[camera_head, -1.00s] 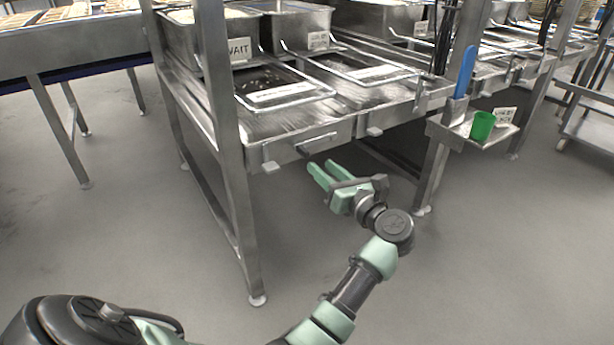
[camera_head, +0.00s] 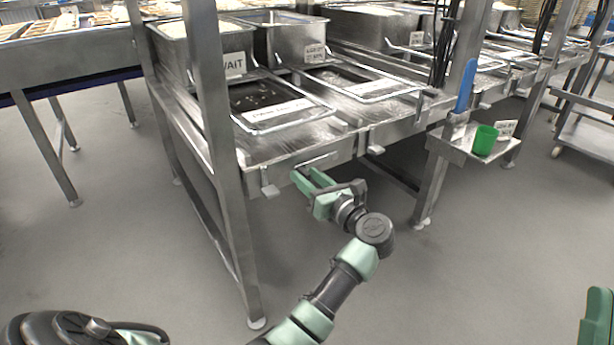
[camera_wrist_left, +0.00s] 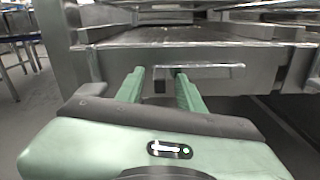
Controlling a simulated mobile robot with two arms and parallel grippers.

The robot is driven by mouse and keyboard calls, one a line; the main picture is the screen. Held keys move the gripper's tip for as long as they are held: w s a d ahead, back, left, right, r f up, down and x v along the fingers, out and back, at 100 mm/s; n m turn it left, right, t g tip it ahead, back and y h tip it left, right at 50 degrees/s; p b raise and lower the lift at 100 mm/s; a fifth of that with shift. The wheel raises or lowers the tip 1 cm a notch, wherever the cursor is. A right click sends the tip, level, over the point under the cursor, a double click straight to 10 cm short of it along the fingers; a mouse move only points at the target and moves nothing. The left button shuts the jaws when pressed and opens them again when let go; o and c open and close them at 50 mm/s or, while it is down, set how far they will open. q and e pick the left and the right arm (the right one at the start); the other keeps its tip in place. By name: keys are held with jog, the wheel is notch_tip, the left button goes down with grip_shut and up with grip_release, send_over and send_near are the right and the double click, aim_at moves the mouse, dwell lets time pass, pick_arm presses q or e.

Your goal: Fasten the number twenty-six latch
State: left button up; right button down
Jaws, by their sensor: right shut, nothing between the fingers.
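A slim horizontal metal latch handle (camera_head: 318,160) is on the front rail of the steel bench, and it also shows in the left wrist view (camera_wrist_left: 215,68). I cannot read a number twenty-six on it. My left gripper (camera_head: 304,181) is just in front of and below this handle. In the left wrist view its two green fingers (camera_wrist_left: 160,88) are apart, with a small dark tab behind the gap. I cannot tell whether they touch the handle. My right gripper (camera_head: 597,318) shows only in part at the lower right edge, its fingers together, away from the bench.
Metal tabs (camera_head: 269,186) and (camera_head: 375,149) stick out from the rail on either side. A bench leg (camera_head: 226,190) stands left of my left arm. A small shelf (camera_head: 465,146) with a green cup (camera_head: 485,140) is at right. The floor in front is clear.

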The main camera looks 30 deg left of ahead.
pick_arm(q)
grip_shut()
dwell(1.3)
